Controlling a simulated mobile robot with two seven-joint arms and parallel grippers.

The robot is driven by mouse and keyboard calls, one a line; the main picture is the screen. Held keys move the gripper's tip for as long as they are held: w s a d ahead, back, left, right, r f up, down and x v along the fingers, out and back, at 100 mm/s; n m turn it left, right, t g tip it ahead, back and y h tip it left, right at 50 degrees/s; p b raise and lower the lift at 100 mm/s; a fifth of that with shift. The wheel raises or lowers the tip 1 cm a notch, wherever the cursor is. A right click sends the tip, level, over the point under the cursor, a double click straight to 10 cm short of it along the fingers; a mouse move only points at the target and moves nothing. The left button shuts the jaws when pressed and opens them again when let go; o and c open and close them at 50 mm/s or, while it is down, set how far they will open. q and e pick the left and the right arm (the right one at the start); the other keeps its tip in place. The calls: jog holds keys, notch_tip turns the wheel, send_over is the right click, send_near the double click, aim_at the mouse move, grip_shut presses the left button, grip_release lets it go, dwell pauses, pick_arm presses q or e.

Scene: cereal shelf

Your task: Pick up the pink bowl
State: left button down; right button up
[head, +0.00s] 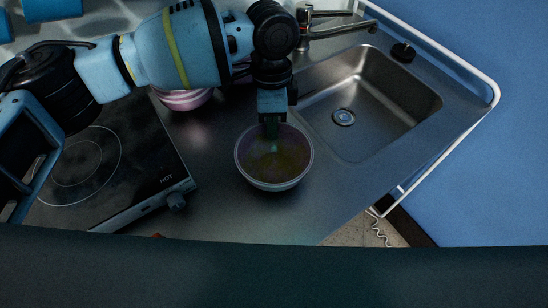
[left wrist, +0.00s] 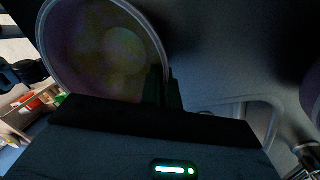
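A pink bowl (head: 184,99) stands at the back of the counter, partly hidden behind my left arm. A see-through bowl (head: 274,172) with a dull yellow-purple tint is at the middle of the counter, below my left gripper (head: 271,128). The see-through bowl fills the upper left of the left wrist view (left wrist: 95,45). There the two dark fingers of my left gripper (left wrist: 166,88) are close together with the rim between them, so it looks shut on that rim. I cannot tell whether this bowl is lifted. My right gripper is not in view.
A black cooktop (head: 90,165) lies at the left and a steel sink (head: 385,100) at the right. The tap (head: 335,28) stands behind the sink. Bare counter (head: 290,215) lies in front of the see-through bowl.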

pick_arm(q)
jog(key=shift+r, duration=0.15)
notch_tip(320, 180, up, 4)
jog(key=shift+s+f, duration=0.1)
jog(key=shift+f, duration=0.15)
jog(key=s+d+r+p, duration=0.1)
jog(key=s+d, duration=0.1)
jog(key=s, duration=1.3)
jog(key=shift+s+d, duration=0.2)
jog(key=shift+s, duration=0.15)
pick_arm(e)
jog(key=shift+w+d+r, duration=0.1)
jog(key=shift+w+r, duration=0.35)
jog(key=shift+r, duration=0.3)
